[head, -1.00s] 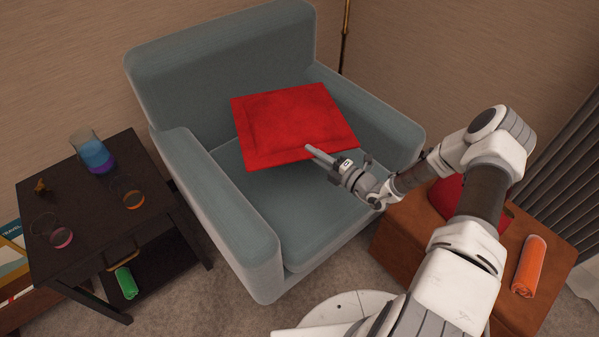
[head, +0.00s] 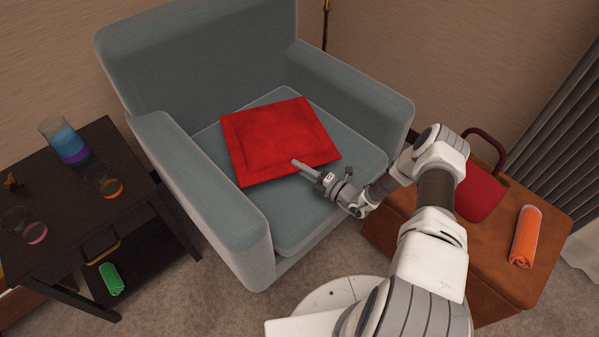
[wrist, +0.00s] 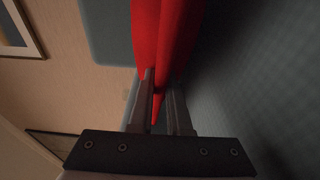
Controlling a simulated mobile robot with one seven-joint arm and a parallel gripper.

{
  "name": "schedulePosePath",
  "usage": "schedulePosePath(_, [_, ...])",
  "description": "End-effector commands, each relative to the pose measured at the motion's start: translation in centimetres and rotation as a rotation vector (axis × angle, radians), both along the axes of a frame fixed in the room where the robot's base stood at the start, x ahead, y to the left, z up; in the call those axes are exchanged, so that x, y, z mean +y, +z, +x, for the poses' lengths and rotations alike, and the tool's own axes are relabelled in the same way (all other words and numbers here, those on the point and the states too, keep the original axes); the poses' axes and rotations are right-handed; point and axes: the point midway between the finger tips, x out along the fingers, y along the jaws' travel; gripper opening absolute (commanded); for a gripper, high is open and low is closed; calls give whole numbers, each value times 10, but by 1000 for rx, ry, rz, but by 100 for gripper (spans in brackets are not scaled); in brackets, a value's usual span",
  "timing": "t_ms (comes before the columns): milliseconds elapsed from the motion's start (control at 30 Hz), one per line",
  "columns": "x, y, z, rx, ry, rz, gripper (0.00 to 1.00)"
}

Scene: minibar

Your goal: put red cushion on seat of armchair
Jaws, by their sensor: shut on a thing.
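The red cushion (head: 278,138) is a flat square with a raised border, over the seat of the blue-grey armchair (head: 205,232) in the head view. My gripper (head: 297,163) is shut on the cushion's front edge. In the wrist view the red cushion (wrist: 165,35) runs up from between my two fingers (wrist: 158,103). The cushion lies roughly level, low over the seat (head: 352,165). Whether its underside touches the seat is hidden.
A dark side table (head: 75,215) with a blue-purple pitcher (head: 68,143) and glasses stands left of the armchair. A brown leather ottoman (head: 480,270) at right holds a red object with a handle (head: 478,195) and an orange roll (head: 525,237). A green roll (head: 111,279) lies on the table's lower shelf.

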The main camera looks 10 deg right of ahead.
Motion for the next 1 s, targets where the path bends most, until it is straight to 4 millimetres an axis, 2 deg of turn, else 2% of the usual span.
schedulePosePath(33, [1,-10,0,-2,1,1,0])
schedulePosePath(67, [1,-11,0,-3,1,1,0])
schedulePosePath(433, [0,-15,0,-2,0,2,0])
schedulePosePath(467, [0,-15,0,-1,0,1,18])
schedulePosePath(600, [0,-14,0,0,1,0,43])
schedulePosePath(633, [0,-14,0,0,1,0,46])
schedulePosePath(1000, [1,-10,0,0,1,0,46])
